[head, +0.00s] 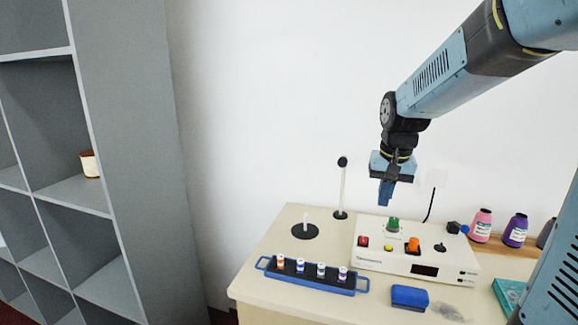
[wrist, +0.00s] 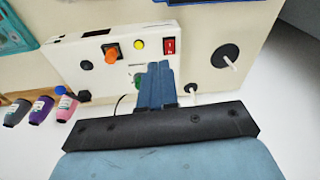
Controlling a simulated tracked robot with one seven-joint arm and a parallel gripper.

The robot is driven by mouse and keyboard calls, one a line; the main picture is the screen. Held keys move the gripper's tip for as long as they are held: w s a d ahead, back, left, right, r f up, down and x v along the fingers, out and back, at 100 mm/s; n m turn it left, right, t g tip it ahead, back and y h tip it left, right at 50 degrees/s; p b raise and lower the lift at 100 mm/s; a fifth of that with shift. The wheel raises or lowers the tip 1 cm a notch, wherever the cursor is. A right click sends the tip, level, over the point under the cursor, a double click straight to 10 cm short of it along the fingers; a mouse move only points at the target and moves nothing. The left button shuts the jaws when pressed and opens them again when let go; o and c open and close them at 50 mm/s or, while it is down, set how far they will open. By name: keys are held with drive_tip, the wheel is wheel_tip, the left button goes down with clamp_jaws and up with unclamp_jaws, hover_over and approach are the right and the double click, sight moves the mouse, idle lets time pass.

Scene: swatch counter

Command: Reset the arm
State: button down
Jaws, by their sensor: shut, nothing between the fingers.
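My gripper (head: 386,193) is in the air above the back of the white control box in the head view. Its blue fingers are together with nothing between them; they also show closed in the wrist view (wrist: 158,68). The control box (head: 372,262) stands on the cream counter (head: 262,284). It carries a green knob (head: 393,224), an orange knob (head: 413,244), a yellow button (head: 388,247) and a red switch (head: 363,241). In the wrist view the fingers cover part of the green knob (wrist: 139,79).
A blue-edged rack (head: 312,283) of small spools and a blue block (head: 409,297) are at the counter's front. A thin post (head: 342,190) and a disc with a peg (head: 305,231) stand left of the box. Pink (head: 481,226) and purple (head: 515,231) cones are at right. Grey shelving (head: 130,150) is left.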

drive_tip(key=s+r+n+t, duration=0.1)
drive_tip(key=s+r+t, duration=0.1)
drive_tip(key=s, duration=0.7)
drive_tip(key=s+r+n+t, duration=0.1)
drive_tip(key=s+r, duration=0.2)
drive_tip(key=s, duration=0.7)
drive_tip(key=shift+s+d+t, duration=0.25)
drive_tip(key=shift+t, duration=0.15)
